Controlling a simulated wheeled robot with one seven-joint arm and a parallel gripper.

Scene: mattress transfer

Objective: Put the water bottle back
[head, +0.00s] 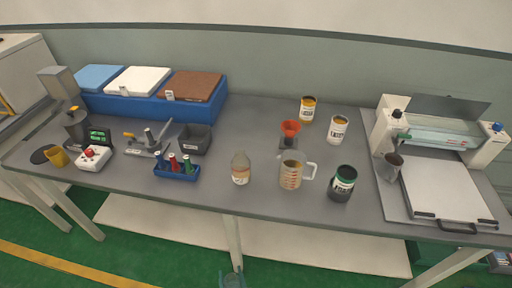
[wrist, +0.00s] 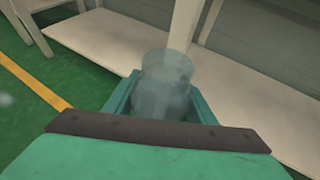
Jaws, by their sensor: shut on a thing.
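A clear, bluish, see-through bottle, which I take for the water bottle (wrist: 163,85), stands between the green fingers of my gripper (wrist: 160,105) in the wrist view. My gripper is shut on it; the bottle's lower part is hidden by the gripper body. In the head view my gripper (head: 232,281) shows small at the bottom edge, in front of and below the table (head: 255,208). It is apart from the table, near its middle leg.
A clear bottle with a tan label (head: 240,170), a measuring jug (head: 291,174) and a dark jar with a green band (head: 342,183) stand near the front edge. A blue rack (head: 177,172) is to their left. A pale low shelf (head: 310,246) lies under the table.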

